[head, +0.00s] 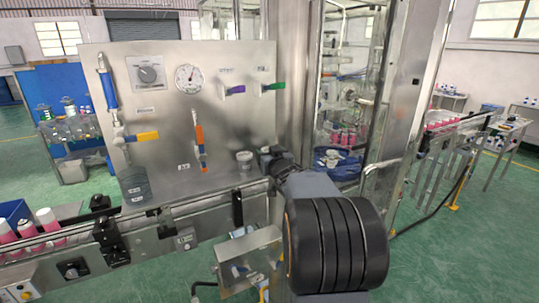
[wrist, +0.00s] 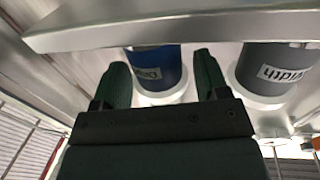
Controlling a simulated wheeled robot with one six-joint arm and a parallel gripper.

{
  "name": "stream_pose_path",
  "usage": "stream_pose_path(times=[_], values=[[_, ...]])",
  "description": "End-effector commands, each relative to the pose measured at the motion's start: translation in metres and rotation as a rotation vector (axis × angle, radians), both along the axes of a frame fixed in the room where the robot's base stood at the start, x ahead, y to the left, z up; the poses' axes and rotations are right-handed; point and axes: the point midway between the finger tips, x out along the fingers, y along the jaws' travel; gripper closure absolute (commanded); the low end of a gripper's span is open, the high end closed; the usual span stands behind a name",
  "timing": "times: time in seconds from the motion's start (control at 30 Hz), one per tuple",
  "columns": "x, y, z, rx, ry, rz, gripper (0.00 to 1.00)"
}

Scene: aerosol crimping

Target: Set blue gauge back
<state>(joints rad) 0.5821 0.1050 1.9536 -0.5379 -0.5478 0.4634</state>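The blue gauge (wrist: 156,68) is a blue cylinder with a partly hidden label, and it shows in the wrist view with its end at a white round base (wrist: 163,94). My gripper (wrist: 163,80) has its two dark green fingers on either side of it. A gap shows between the right finger and the gauge; the left finger looks close to it, and contact there cannot be told. In the head view my gripper (head: 273,160) is at the lower right of the steel panel, mostly hidden by my own arm. The blue gauge cannot be made out there.
A grey cylinder labelled "Width" (wrist: 278,68) stands close to the right in the wrist view. A metal edge (wrist: 120,34) crosses above both cylinders. The steel panel (head: 215,105) with valves and a dial rises behind. A conveyor (head: 180,212) runs in front.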

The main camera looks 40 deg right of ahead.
Motion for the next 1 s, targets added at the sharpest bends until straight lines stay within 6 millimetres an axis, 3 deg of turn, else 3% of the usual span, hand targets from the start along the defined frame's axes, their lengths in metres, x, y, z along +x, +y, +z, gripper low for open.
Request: stream_pose_path(times=[0.17,0.47,0.67,1.0], values=[[0.0,0.0,0.0,0.0,0.001,0.0,0.16],[-0.004,0.001,-0.001,0.002,0.002,-0.001,0.16],[-0.031,0.009,-0.002,-0.001,-0.001,-0.003,0.16],[-0.095,0.03,0.001,-0.002,-0.002,-0.003,0.16]])
